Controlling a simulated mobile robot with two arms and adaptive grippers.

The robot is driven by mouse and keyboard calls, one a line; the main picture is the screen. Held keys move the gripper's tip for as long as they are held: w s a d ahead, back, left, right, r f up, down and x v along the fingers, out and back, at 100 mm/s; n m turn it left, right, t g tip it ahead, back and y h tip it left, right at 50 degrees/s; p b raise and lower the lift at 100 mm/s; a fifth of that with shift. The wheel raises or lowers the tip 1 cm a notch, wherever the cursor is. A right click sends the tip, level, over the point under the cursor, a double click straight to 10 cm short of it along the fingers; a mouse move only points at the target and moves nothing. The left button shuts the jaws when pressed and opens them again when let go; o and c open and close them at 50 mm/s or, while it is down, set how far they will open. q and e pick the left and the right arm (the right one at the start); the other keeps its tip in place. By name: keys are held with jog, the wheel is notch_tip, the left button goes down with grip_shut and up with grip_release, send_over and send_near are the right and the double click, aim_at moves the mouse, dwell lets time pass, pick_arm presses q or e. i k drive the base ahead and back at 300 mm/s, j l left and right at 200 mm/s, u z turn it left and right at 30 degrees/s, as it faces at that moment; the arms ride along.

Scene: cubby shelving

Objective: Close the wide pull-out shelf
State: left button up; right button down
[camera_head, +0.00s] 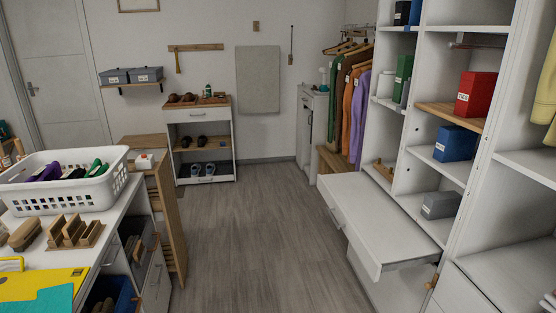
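The wide pull-out shelf (372,215) is a white flat panel in the right half of the head view. It sticks out to the left from the white cubby unit (452,210), over the floor. Its front edge faces left towards the open aisle, and a small handle shows on that front. Its top looks bare. Neither of my grippers shows in this view, so I cannot see how they stand.
A grey wooden floor (240,240) lies clear left of the shelf. A white counter (120,210) with a white basket (65,180) stands at the left. Hanging clothes (350,98) are behind the shelf. Cubbies above it hold a blue box (455,144) and a red box (476,94).

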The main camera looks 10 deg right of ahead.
aim_at(385, 237)
jog(key=i+z, duration=0.1)
jog(key=i, duration=0.45)
jog(key=i+j+z, duration=0.15)
jog(key=i, duration=0.45)
